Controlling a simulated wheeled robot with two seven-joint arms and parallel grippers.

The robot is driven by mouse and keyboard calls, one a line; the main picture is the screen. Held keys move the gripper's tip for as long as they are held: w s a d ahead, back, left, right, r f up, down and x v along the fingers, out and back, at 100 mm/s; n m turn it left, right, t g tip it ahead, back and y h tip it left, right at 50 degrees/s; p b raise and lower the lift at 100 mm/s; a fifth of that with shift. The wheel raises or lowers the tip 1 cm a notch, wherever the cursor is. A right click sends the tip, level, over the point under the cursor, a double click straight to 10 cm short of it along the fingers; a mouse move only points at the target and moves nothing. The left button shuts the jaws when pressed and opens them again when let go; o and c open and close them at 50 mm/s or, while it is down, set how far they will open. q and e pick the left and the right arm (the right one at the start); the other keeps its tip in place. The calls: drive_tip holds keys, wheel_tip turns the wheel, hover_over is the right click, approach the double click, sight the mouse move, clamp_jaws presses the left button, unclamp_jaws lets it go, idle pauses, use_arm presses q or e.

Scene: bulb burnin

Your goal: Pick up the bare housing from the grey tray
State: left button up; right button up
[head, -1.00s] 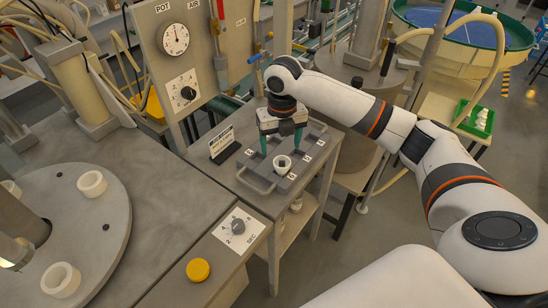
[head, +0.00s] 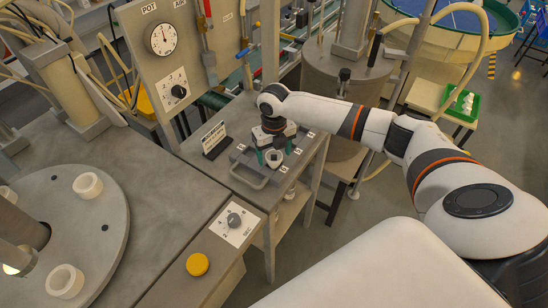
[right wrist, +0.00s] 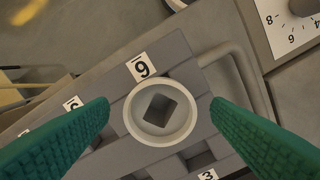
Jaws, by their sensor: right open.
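The bare housing is a white round cup with a dark square hole (right wrist: 160,110), sitting on the grey tray (right wrist: 190,70) below the label 6 or 9 in the right wrist view. In the head view the housing (head: 273,158) shows at the right gripper's fingers, on the grey tray (head: 248,178). My right gripper (right wrist: 160,125) is open, with its green fingers on either side of the housing and a gap visible on both sides. It also shows in the head view (head: 268,156), pointing down at the tray. My left gripper is not in view.
A small sign (head: 215,138) stands beside the tray on the side table. A round plate with white cups (head: 88,185) is at left. A yellow button (head: 197,264) and dial (head: 234,220) are in front. A green box (head: 460,103) stands at right.

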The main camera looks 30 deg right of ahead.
drive_tip(key=shift+f, duration=0.55)
drive_tip(key=shift+c, duration=0.2)
drive_tip(key=shift+r, duration=0.1)
drive_tip(key=c, duration=1)
